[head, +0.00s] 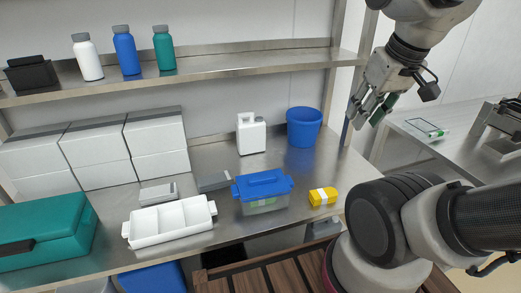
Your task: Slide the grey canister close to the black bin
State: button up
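A white handled canister (250,134) with a grey patch on its front stands upright at the back of the steel counter, left of a blue bucket. I see no plainly grey canister. A small black bin (31,73) sits at the left end of the upper shelf, far from the white canister. My gripper (369,112) hangs at the upper right, pointing down, beyond the counter's right end and apart from both. Its fingers look spread, with a dark green part at the right finger. I see nothing clearly held.
Three bottles (125,51) stand on the shelf (220,62). The counter holds white boxes (95,150), a teal case (45,232), a white divided tray (172,221), a blue-lidded box (262,191), a yellow block (323,196) and the blue bucket (304,127). A side table (445,150) stands right.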

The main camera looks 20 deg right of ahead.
aim_at(331, 226)
jog(key=z, duration=0.75)
jog(key=i+l+u, duration=0.2)
jog(key=l+u, duration=0.2)
jog(key=l, duration=0.6)
jog(key=l+u, duration=0.4)
jog(key=l, duration=0.6)
